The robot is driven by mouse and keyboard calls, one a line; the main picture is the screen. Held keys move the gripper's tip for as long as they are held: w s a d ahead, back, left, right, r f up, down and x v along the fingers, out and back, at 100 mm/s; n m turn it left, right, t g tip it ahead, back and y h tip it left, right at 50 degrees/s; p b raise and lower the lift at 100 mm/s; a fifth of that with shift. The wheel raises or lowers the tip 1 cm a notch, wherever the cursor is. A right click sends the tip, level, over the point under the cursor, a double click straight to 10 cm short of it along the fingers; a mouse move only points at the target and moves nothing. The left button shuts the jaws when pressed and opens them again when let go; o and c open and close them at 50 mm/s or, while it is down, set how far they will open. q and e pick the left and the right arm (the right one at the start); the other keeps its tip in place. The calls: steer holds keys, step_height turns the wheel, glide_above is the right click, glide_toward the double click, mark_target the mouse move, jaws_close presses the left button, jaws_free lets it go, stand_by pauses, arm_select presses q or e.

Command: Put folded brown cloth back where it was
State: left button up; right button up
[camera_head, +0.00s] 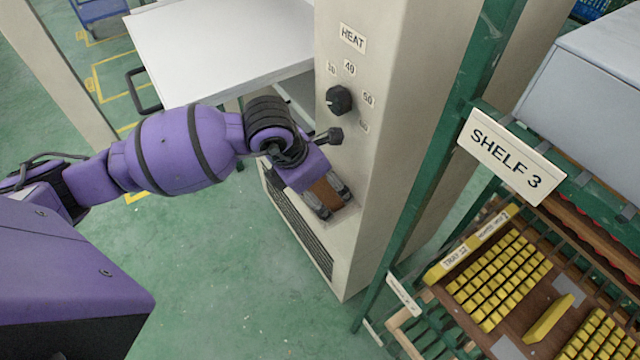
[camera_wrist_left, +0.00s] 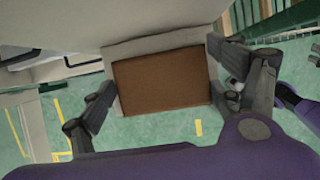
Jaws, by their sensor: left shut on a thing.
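The folded brown cloth (camera_head: 325,193) is a small flat brown block between the fingers of my left gripper (camera_head: 332,200), in front of the lower cream cabinet face. In the left wrist view the cloth (camera_wrist_left: 160,82) is a brown rectangle between the two fingers of my left gripper (camera_wrist_left: 163,92), with the pale cabinet (camera_wrist_left: 165,42) behind its upper edge. My left gripper is shut on the cloth. I cannot tell whether the cloth touches the cabinet.
The cabinet (camera_head: 385,110) carries a HEAT label, a black dial (camera_head: 339,99) and a dark lever (camera_head: 330,136) just above my gripper. A vent grille (camera_head: 300,225) is below left. A white table (camera_head: 220,45) stands behind. SHELF 3 (camera_head: 512,158) with trays of yellow pieces is at right.

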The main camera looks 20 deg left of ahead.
arm_select(q)
steer(key=shift+f, duration=0.1)
steer(key=o, duration=1)
steer(key=v, duration=1.2)
steer(key=shift+d, duration=0.1)
